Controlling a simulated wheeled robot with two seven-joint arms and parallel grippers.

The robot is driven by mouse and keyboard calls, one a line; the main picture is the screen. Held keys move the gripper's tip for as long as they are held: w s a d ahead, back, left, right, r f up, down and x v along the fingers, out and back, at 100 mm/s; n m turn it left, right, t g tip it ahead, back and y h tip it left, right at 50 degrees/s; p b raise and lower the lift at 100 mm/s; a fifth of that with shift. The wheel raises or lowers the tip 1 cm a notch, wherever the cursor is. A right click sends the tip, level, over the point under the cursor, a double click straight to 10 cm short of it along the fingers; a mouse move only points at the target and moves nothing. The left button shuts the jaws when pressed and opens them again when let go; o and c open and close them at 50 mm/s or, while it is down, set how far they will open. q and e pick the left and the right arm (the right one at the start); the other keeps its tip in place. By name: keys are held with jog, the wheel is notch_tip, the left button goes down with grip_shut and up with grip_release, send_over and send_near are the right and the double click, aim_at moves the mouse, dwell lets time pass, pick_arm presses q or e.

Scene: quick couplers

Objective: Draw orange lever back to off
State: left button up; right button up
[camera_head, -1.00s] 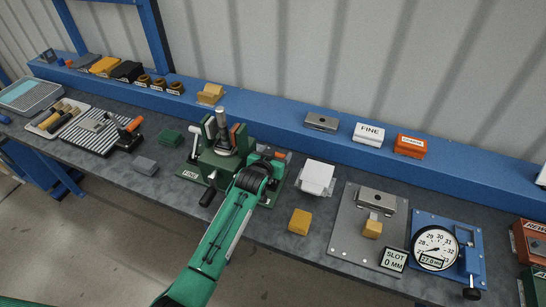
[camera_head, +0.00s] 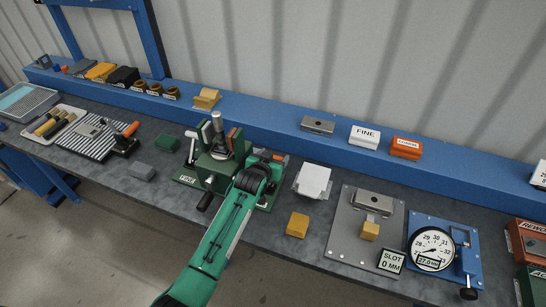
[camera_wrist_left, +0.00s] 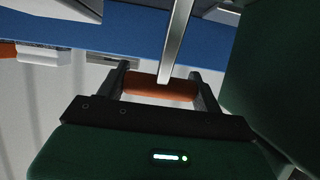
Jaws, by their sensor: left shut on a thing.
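My left gripper (camera_head: 272,157) is at the right side of the green fixture (camera_head: 212,180) on the bench. In the left wrist view its two fingers (camera_wrist_left: 162,85) stand at the ends of an orange lever grip (camera_wrist_left: 155,92) and are shut on it. A thin silver bar (camera_wrist_left: 178,38), which looks like the lever's shaft, reaches the grip from above. In the head view only a bit of orange shows by the gripper, and the wrist hides most of the lever. The fixture carries an upright metal post (camera_head: 217,124). My right gripper is not in view.
A striped plate (camera_head: 92,138) with another orange handle (camera_head: 130,129) lies left. A white block (camera_head: 313,180), a yellow block (camera_head: 297,224), a grey plate (camera_head: 345,235) and a dial gauge (camera_head: 434,248) stand right. A blue ledge (camera_head: 275,118) runs along the back.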

pick_arm(q)
jog(key=o, duration=1.2)
jog(key=shift+f, duration=0.2)
jog(key=shift+o, duration=0.9)
jog(key=shift+w, duration=0.1)
jog(key=shift+s+a+r, duration=0.15)
jog(key=shift+s, duration=0.35)
jog(key=b+v, duration=0.3)
jog(key=v, duration=0.9)
jog(key=shift+s+r, duration=0.25)
jog(key=shift+s, duration=0.05)
jog(key=shift+a, duration=0.1)
